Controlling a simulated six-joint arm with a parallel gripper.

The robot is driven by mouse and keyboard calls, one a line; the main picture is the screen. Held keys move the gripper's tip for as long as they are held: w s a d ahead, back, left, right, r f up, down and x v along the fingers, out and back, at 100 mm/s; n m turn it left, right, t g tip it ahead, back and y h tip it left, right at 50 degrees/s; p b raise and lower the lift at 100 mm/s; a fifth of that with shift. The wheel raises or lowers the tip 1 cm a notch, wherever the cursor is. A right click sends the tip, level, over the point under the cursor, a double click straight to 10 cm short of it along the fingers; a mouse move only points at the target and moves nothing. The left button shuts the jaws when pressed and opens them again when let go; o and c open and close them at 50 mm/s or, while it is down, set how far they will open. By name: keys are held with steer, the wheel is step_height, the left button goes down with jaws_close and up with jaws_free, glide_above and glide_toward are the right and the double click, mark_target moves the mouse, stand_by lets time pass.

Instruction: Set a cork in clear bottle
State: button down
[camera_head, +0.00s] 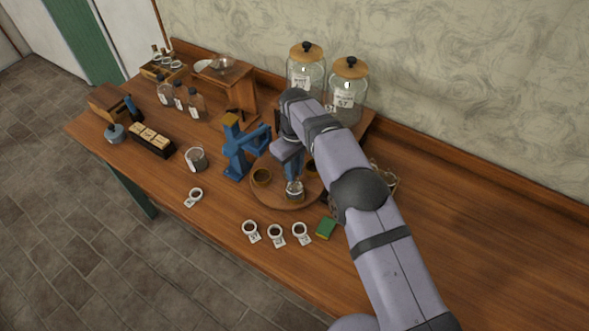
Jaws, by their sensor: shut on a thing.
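A small clear bottle (294,196) stands upright near the front of a round wooden board (276,202). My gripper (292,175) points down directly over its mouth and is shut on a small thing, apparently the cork. The fingers mostly hide it, and I cannot tell whether it touches the bottle's neck.
Large lidded jars (344,98) stand behind. The table (440,215) is clear at right.

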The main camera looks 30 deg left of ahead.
steer(key=shift+f, duration=0.2)
stand_by(0.3)
stand_by(0.3)
steer(key=c, duration=1.2)
jaws_free()
steer(key=shift+r, duration=0.15)
steer(key=shift+r+p, duration=2.15)
steer(key=shift+r, duration=1.25)
